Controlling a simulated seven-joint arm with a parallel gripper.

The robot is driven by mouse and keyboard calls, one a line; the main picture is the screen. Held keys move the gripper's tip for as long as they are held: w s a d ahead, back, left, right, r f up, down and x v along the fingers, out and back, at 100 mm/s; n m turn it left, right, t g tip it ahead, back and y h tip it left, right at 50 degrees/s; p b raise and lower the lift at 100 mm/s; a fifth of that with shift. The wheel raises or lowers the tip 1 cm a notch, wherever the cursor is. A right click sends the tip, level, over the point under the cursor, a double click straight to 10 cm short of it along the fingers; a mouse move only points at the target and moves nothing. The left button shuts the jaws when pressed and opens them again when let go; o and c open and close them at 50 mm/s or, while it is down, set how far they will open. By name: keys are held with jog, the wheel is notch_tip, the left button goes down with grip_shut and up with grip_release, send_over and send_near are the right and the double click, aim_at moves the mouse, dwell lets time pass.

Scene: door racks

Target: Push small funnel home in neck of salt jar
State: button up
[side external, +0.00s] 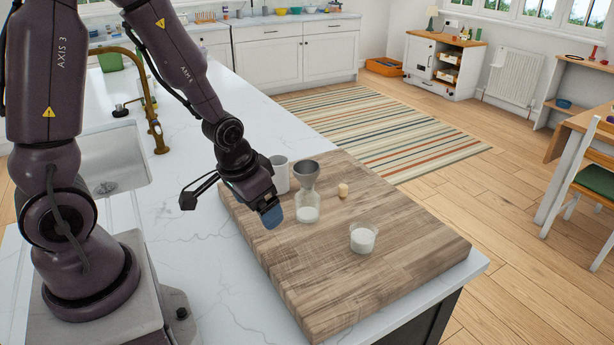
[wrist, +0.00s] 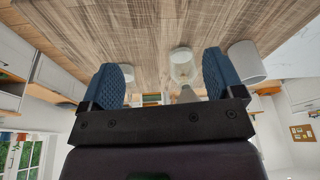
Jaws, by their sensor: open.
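The salt jar (side external: 307,213) is clear glass with white salt in its bottom, upright on the wooden board. The small grey funnel (side external: 306,174) sits upright in its neck; I cannot tell how deep its stem goes. My gripper (side external: 269,214) is open and empty, low over the board just left of the jar, apart from it. In the wrist view my gripper (wrist: 162,80) shows two blue pads spread apart. The jar (wrist: 182,66) appears between them, nearer the right pad, and the grey funnel (wrist: 187,95) is partly hidden by the gripper body.
A white canister (side external: 280,175) stands close behind the jar. A cork (side external: 343,190) stands to the jar's right, and a glass cup of salt (side external: 363,239) at front right. The front of the wooden board (side external: 318,285) is clear. A sink and brass tap are at left.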

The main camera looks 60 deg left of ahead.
aim_at(298, 175)
jog(key=w+a+f+t, duration=0.1)
jog(key=f, duration=0.2)
jog(key=w+a+f+t, duration=0.1)
jog(key=f, duration=0.2)
jog(key=w+f+t, duration=0.1)
jog(key=f+t, duration=0.1)
jog(key=shift+a+f+y, duration=0.4)
jog(key=shift+w+a+f+n+t, duration=0.2)
jog(key=shift+f+n+t, duration=0.1)
jog(key=shift+t, duration=0.3)
jog(key=shift+w+a+t+y, duration=0.1)
jog(key=shift+w+t+y, duration=0.2)
jog(key=shift+t, duration=0.4)
jog(key=w+r+t, duration=0.1)
jog(key=r+t, duration=0.1)
jog(key=r, duration=0.1)
jog(key=r+t+y, duration=0.1)
jog(key=r+t, duration=0.2)
jog(key=w+r+t, duration=0.1)
jog(key=r+t, duration=0.1)
jog(key=r, duration=0.1)
jog(key=shift+w+a+r+t+y, duration=0.1)
jog(key=shift+w+a+t+y, duration=0.2)
jog(key=shift+y, duration=0.1)
jog(key=shift+w+r, duration=0.1)
jog(key=shift+w, duration=0.2)
jog(key=x, duration=0.7)
jog(key=shift+s, duration=0.1)
jog(key=shift+c, duration=0.5)
jog(key=c, duration=1)
